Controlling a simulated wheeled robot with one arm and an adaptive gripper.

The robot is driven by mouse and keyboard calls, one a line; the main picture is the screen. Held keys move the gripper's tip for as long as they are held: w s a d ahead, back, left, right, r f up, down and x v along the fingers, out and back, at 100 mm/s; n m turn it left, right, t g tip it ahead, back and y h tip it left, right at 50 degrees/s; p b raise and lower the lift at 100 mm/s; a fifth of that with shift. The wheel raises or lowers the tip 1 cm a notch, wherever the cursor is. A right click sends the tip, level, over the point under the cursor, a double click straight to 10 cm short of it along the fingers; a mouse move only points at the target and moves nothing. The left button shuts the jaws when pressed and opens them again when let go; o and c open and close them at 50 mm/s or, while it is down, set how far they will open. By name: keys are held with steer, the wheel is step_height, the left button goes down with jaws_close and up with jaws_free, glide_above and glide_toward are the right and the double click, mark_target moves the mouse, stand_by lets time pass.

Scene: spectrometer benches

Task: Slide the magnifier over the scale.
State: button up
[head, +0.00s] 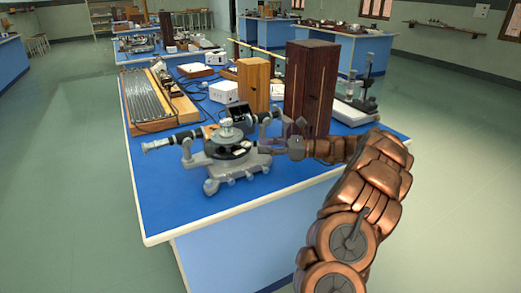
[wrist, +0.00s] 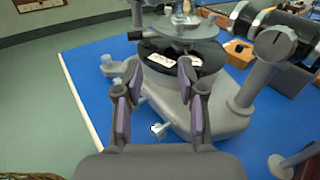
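A grey spectrometer (head: 262,165) stands near the front of the blue bench top; its body also fills the middle of the wrist view (wrist: 238,118). Under its round upper table is a dark disc (wrist: 210,70) with pale window-like patches, one of which looks like the scale (wrist: 160,59). I cannot pick out the magnifier for certain. My gripper (wrist: 161,72) is open, its purple-padded fingers apart with nothing visibly held between them. The fingertips appear in front of the dark disc's near side; contact cannot be told. In the head view my gripper (head: 297,130) is at the spectrometer's right side.
A tall dark wooden cabinet (head: 310,85) stands behind my gripper, with a lighter wooden box (head: 253,84) to its left. The spectrometer's telescope tube (wrist: 272,25) extends at upper right in the wrist view. The bench's front left is clear blue surface (head: 165,205).

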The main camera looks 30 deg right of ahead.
steer(key=m+t+h, duration=0.1)
steer(key=m+t, duration=0.1)
glide_toward(248, 143)
steer(key=shift+r+x, duration=0.1)
steer(key=shift+x, duration=1.25)
steer(key=shift+r+x, duration=0.15)
steer(key=shift+x, duration=1.2)
jaws_close()
